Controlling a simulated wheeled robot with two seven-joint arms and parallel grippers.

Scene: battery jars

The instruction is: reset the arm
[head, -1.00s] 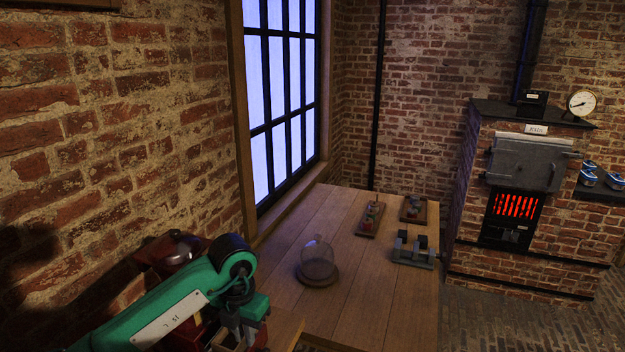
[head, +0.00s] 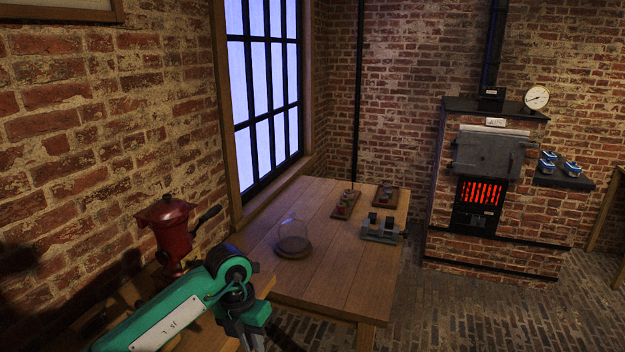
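My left arm (head: 185,308), green with a white plate, comes in from the lower left in the head view. Its elbow bends down near a dark joint, and a grey part (head: 252,340) runs off the bottom edge. I cannot see the fingertips of my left gripper. My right arm and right gripper do not show.
A red grinder-like device (head: 166,228) with a dark handle stands behind my arm. The wooden table (head: 345,270) holds a glass dome (head: 293,236), small trays (head: 346,204) and a grey rack (head: 381,229). A brick furnace (head: 490,165) glows beyond; brick floor lies open at right.

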